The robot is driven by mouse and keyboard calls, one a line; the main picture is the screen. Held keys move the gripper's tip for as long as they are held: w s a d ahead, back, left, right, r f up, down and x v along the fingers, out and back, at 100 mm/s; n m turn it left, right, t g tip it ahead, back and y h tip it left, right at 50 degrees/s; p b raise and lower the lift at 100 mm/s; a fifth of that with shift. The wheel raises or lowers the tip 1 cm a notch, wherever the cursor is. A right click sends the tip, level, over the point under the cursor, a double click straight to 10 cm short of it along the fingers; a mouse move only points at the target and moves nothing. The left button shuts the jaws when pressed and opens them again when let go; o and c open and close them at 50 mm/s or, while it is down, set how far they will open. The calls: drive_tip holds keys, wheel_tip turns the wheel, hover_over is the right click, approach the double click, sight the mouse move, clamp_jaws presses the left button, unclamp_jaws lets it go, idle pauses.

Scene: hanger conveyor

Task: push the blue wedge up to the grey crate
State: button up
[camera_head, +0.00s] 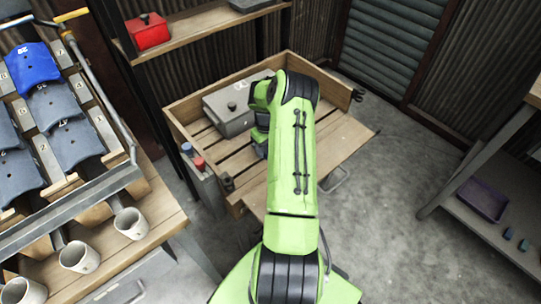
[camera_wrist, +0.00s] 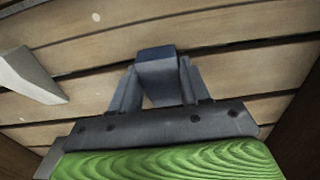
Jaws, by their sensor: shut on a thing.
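The blue wedge (camera_wrist: 156,75) shows in the wrist view as a dull blue block between the two dark fingers of my gripper (camera_wrist: 158,82). My gripper is shut on it, over a slatted wooden surface. In the head view a grey crate (camera_head: 226,119) with a dark knob on top rests on the slatted wooden bench (camera_head: 335,146), just left of my arm's end. My fingers and the wedge are hidden there behind my green arm. The gap between wedge and crate cannot be told.
A pale grey piece (camera_wrist: 30,76) juts in at the left of the wrist view; I cannot tell what it is. Low boards edge the bench. A shelf with a red box (camera_head: 148,32) stands behind. White cups (camera_head: 131,223) stand on the left table.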

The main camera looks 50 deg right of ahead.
drive_tip(key=shift+w+d, duration=0.2)
drive_tip(key=shift+w, duration=0.7)
drive_tip(key=shift+w, duration=0.1)
drive_tip(key=shift+w+d+b, duration=0.25)
drive_tip(key=shift+w+b, duration=0.05)
drive_tip(key=shift+w, duration=0.65)
drive_tip(key=shift+w+d+b, duration=0.2)
drive_tip(key=shift+w+b, duration=0.05)
drive_tip(key=shift+w, duration=0.65)
drive_tip(key=shift+w, duration=0.3)
drive_tip(key=o, duration=1)
drive_tip(key=shift+c, duration=0.2)
